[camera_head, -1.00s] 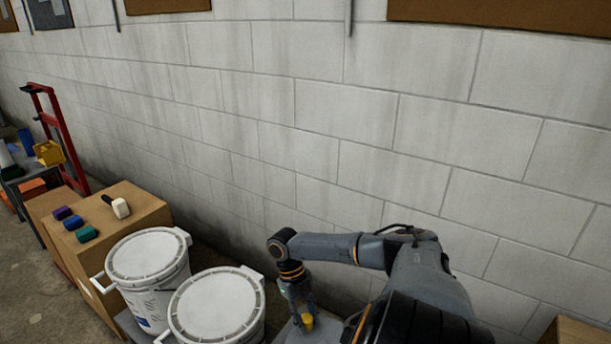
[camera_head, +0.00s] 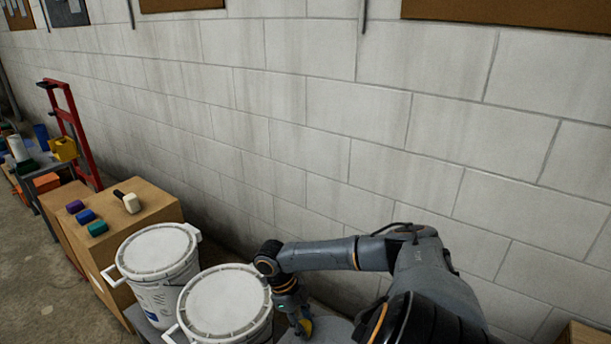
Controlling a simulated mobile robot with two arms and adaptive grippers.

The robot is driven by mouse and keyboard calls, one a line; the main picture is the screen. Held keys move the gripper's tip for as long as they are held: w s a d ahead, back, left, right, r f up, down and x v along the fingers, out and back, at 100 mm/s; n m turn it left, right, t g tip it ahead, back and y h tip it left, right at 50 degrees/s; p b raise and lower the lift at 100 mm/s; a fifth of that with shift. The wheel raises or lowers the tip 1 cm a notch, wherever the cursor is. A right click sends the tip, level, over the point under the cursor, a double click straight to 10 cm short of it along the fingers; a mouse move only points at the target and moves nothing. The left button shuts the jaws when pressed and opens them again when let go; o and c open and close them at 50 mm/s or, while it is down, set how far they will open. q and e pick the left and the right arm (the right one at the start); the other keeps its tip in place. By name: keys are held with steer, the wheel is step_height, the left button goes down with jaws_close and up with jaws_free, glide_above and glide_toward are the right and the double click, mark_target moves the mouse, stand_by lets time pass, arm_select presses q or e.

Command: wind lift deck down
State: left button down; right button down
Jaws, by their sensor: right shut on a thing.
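My right gripper (camera_head: 302,328) reaches down at the bottom middle of the head view, just right of the nearer white bucket. It is shut on a small yellow part (camera_head: 306,327), most of which its fingers hide. A grey flat surface (camera_head: 338,330) shows beside the gripper; I cannot tell whether it belongs to the lift. Two lidded white buckets, the nearer (camera_head: 225,304) and the farther (camera_head: 156,252), stand to the left on a grey support (camera_head: 144,323), mostly hidden. I cannot tell the lift deck's height. My left gripper is out of view.
Left of the buckets, a cardboard box (camera_head: 140,238) carries a white-headed mallet (camera_head: 130,203) and purple, blue and green blocks (camera_head: 97,228). A red hand truck (camera_head: 76,130) leans near the block wall (camera_head: 300,120). Bare floor (camera_head: 60,300) shows at lower left.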

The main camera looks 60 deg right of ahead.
steer(key=shift+a, duration=0.1)
steer(key=c, duration=1)
jaws_free()
steer(key=shift+r, duration=0.15)
steer(key=v, duration=1.1)
steer(key=shift+w+r, duration=0.25)
steer(key=shift+r, duration=0.05)
